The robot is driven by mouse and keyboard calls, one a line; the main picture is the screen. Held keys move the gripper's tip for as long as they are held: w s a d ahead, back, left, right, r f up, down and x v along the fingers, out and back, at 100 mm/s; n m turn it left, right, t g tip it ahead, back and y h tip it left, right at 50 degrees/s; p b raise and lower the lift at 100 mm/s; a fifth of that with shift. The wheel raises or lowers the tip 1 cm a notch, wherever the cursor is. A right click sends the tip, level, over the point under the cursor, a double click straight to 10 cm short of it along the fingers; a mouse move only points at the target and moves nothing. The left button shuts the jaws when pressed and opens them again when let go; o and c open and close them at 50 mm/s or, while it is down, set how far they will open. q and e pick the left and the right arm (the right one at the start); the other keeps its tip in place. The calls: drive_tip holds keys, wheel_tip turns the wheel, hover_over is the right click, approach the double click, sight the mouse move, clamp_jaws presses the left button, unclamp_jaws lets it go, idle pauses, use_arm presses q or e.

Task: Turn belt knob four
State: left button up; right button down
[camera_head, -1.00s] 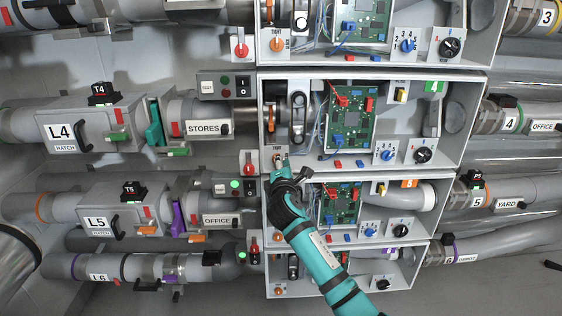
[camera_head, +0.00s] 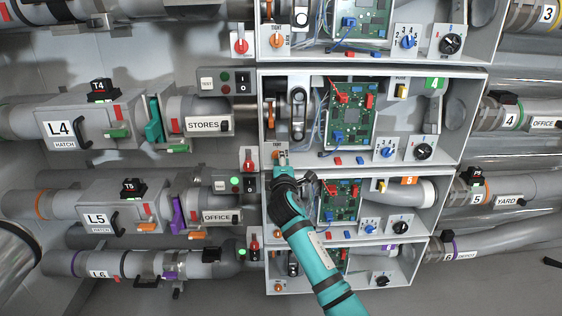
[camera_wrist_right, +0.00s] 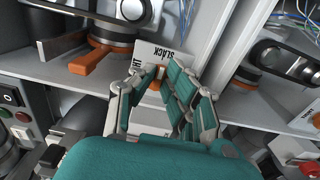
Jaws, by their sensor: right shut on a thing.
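The belt knob of box four is a small orange knob (camera_wrist_right: 159,74) beside a white plate (camera_wrist_right: 155,52) whose word SLACK reads in the right wrist view. In the head view the plate sits at the lower left corner of box four (camera_head: 375,165). My right gripper (camera_head: 281,163) reaches up to it from below and covers most of the knob. In the right wrist view my right gripper (camera_wrist_right: 163,80) has its fingers closed around the knob. How far the knob is turned is hidden by the fingers. My left gripper is not in view.
A red switch (camera_head: 249,158) stands just left of the knob. The green circuit board (camera_head: 346,117), blue dial (camera_head: 387,148) and black dial (camera_head: 424,151) are to the right. Box five (camera_head: 436,215) lies directly below, behind my right arm. An orange lever (camera_wrist_right: 92,61) shows upper left in the wrist view.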

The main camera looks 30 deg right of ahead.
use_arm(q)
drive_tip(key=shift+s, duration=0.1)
use_arm(e)
drive_tip(key=shift+d+r, duration=0.25)
drive_tip(key=shift+r, duration=0.1)
drive_tip(key=c, duration=1.3)
unclamp_jaws()
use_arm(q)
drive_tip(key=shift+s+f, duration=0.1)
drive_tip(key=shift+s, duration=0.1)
use_arm(e)
drive_tip(key=shift+f, duration=0.25)
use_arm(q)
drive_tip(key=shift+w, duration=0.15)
use_arm(e)
drive_tip(key=v, duration=1.2)
drive_tip(key=shift+f, duration=0.1)
drive_tip(key=shift+w+f, duration=0.1)
